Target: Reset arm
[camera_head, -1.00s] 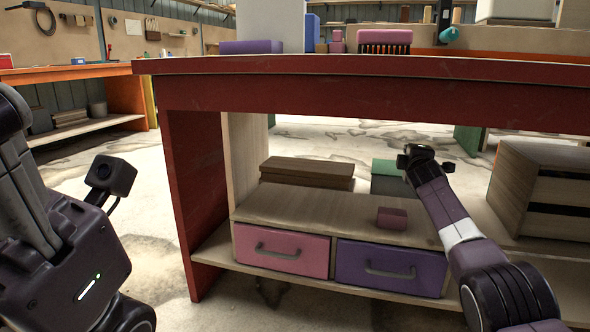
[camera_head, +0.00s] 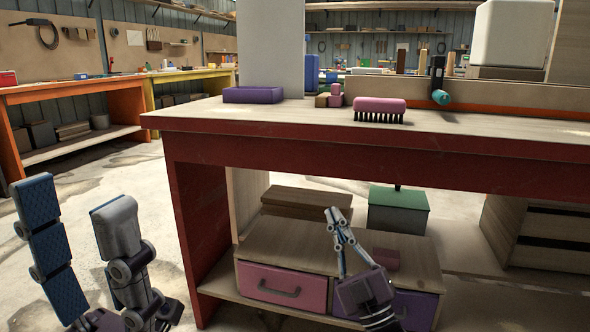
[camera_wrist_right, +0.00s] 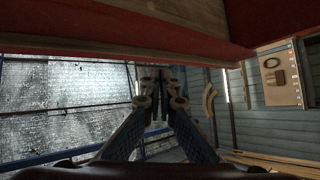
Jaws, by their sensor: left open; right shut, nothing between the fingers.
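My left gripper (camera_head: 80,235) is at the lower left of the head view, fingers pointing up and spread apart, with nothing between them. It is over the floor, left of the red workbench (camera_head: 370,150). My right gripper (camera_head: 336,220) is shut and empty, pointing up. It is in front of the lower shelf, below the benchtop edge and above the drawer unit (camera_head: 340,250). In the right wrist view its closed fingers (camera_wrist_right: 160,85) point ahead under the red bench edge (camera_wrist_right: 130,47).
On the benchtop are a pink brush (camera_head: 379,105), a purple tray (camera_head: 253,95) and a teal-tipped tool (camera_head: 440,96). Open floor lies left of the bench.

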